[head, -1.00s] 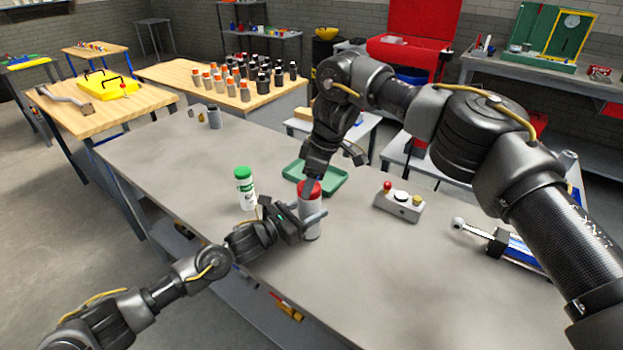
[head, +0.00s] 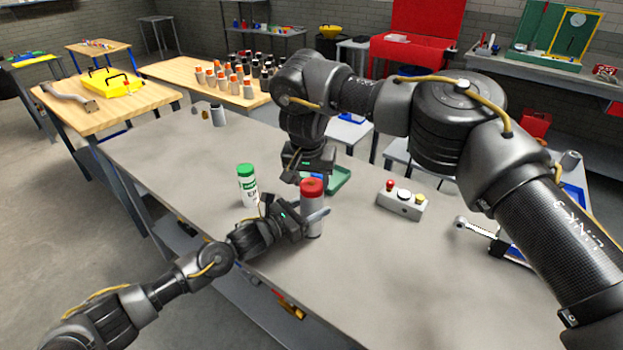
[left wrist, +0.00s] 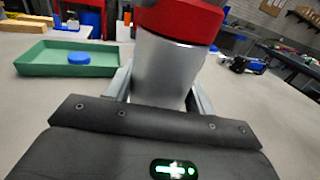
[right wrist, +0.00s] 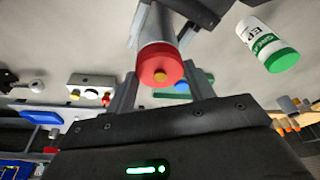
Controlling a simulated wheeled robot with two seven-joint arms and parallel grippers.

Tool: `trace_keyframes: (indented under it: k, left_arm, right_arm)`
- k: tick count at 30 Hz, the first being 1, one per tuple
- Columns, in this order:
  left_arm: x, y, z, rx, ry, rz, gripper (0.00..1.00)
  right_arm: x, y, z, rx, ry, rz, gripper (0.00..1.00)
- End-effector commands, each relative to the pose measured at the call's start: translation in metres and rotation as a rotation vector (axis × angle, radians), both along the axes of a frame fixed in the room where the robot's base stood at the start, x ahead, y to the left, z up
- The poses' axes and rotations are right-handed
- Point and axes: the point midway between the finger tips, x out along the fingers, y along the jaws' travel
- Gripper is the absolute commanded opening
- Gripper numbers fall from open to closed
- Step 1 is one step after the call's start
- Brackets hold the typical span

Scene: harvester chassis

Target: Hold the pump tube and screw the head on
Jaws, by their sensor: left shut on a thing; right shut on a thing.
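The grey pump tube (head: 312,226) stands upright near the front edge of the bench, with the red head (head: 312,187) on top. My left gripper (head: 312,213) is shut around the tube from the left. The left wrist view shows the silver tube (left wrist: 163,70) between its fingers, under the red head (left wrist: 185,18). My right gripper (right wrist: 165,85) comes from above and behind and is shut on the red head. The right wrist view shows the red head (right wrist: 158,62) with an orange-yellow centre between its fingers. I cannot tell how far the thread is engaged.
A white bottle with a green cap (head: 247,186) stands left of the tube. A green tray (head: 341,180) lies behind it, holding a blue round part (left wrist: 79,57). The bench's front right is clear.

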Motion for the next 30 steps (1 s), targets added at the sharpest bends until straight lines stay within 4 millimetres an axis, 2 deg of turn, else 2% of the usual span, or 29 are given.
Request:
trace_keyframes:
  k: [3, 4, 8, 17, 25, 30]
  left_arm:
    - [-0.001, -0.001, 0.001, -0.002, -0.002, -0.003, 0.00]
    - [-0.001, -0.001, 0.001, -0.002, -0.002, -0.003, 0.00]
    - [-0.001, -0.001, 0.001, -0.002, -0.002, -0.003, 0.00]
    - [-0.001, -0.001, 0.001, -0.003, -0.001, -0.002, 0.00]
    - [0.000, -0.001, 0.001, -0.003, -0.001, -0.002, 0.00]
    - [0.000, -0.001, 0.001, -0.003, -0.001, -0.002, 0.00]
  right_arm:
    - [0.001, 0.000, 0.001, 0.001, -0.002, 0.001, 0.28]
    - [0.001, 0.000, 0.001, 0.001, -0.002, 0.001, 0.57]
    - [0.001, 0.000, 0.001, 0.001, -0.001, 0.002, 0.74]
    - [0.001, 0.000, 0.002, 0.001, -0.001, 0.002, 0.75]
    - [0.001, 0.000, 0.035, 0.000, -0.004, 0.002, 0.75]
    - [0.001, 0.000, 0.045, 0.001, -0.001, 0.002, 0.75]
